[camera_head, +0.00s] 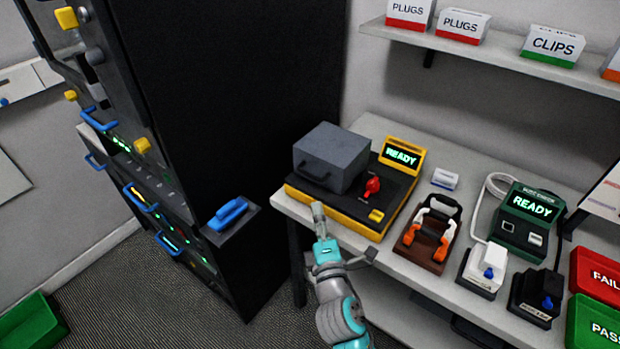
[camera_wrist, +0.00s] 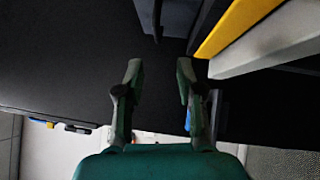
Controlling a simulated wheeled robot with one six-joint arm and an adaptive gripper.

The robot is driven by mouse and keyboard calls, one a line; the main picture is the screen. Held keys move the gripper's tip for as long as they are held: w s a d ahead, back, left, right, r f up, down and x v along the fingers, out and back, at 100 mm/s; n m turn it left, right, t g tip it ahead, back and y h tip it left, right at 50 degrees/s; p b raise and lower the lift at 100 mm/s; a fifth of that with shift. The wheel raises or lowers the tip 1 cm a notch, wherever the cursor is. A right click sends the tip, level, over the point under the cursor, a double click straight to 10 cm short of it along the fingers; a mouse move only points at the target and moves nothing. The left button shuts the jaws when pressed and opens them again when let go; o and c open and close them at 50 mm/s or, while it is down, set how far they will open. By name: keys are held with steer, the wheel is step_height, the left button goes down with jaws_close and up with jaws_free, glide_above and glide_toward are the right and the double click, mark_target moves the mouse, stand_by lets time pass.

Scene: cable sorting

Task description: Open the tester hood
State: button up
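The yellow tester (camera_head: 345,222) stands on the bench with its screen (camera_head: 401,156) reading READY. Its grey box-shaped hood (camera_head: 335,150) is down over the left part of the tester. A dark handle (camera_head: 314,170) is on the hood's front face. My gripper (camera_head: 318,210) is in front of the tester's front-left edge, apart from the handle. In the wrist view my gripper (camera_wrist: 159,75) is open with nothing between its fingers. The hood (camera_wrist: 180,16) and the tester's yellow edge (camera_wrist: 235,27) show at the top there.
A red switch (camera_head: 372,187) stands right of the hood. A black rack (camera_head: 225,110) with blue handles rises close on the left. A brown cable holder (camera_head: 419,258) and a green READY device (camera_head: 525,222) stand to the right. A shelf (camera_head: 480,52) hangs above.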

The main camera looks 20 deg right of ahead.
mark_target(328, 160)
steer(key=w+d+r, duration=0.1)
steer(key=w, duration=1)
steer(key=shift+d+r, duration=0.25)
steer(key=shift+r, duration=0.15)
jaws_close()
